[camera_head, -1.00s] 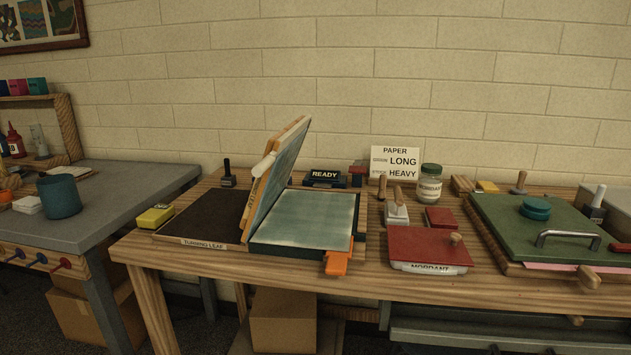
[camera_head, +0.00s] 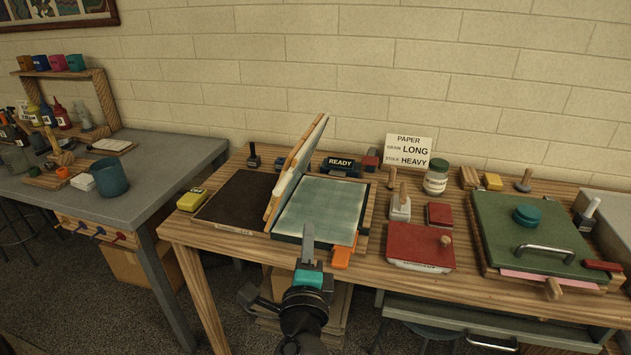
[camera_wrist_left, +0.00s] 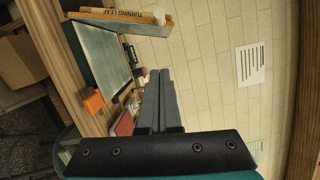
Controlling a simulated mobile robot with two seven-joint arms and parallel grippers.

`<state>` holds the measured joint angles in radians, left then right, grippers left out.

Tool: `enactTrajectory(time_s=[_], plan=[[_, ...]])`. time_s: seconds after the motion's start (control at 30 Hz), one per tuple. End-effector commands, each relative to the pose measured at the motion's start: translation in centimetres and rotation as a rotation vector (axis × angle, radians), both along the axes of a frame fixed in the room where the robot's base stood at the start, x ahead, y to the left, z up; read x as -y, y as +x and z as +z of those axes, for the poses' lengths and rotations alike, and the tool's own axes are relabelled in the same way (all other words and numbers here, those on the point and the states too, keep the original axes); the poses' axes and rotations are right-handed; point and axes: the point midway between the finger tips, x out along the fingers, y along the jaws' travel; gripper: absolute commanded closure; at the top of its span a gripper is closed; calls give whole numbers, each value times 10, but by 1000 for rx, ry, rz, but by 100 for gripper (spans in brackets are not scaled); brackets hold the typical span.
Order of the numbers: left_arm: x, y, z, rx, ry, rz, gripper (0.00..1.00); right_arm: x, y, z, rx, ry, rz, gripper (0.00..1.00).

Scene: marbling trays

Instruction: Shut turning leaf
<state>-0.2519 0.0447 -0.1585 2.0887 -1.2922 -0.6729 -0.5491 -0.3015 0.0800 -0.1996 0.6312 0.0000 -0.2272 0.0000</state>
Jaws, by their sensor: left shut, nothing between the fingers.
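The turning leaf (camera_head: 303,160) is a wood-edged panel with a pale grey face. It stands raised and steeply tilted between a dark board (camera_head: 237,200) and a shallow dark-rimmed tray with a pale green-grey surface (camera_head: 322,206). It also shows near the top of the left wrist view (camera_wrist_left: 140,30), close to a "TURNING LEAF" label. My left gripper (camera_head: 308,232) is shut and empty, over the front edge of the tray, apart from the leaf. Its closed fingers also show in the left wrist view (camera_wrist_left: 158,88). My right gripper is not in view.
An orange clip (camera_head: 342,257) sits at the tray's front edge, just right of my left gripper. A yellow block (camera_head: 192,199) lies left of the dark board. A "READY" sign (camera_head: 341,164) stands behind the tray. The red mordant lid (camera_head: 413,245) and green press board (camera_head: 530,238) lie right.

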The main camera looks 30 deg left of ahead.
Motion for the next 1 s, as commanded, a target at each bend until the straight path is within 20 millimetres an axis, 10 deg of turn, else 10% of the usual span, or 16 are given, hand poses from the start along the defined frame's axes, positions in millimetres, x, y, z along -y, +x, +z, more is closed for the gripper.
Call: enactTrajectory(time_s=[0.73, 1.0], plan=[[-47, 91, 9, 3, 13, 0, 100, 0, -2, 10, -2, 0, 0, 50], [-79, 81, 14, 1, 13, -2, 100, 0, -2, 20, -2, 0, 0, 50]])
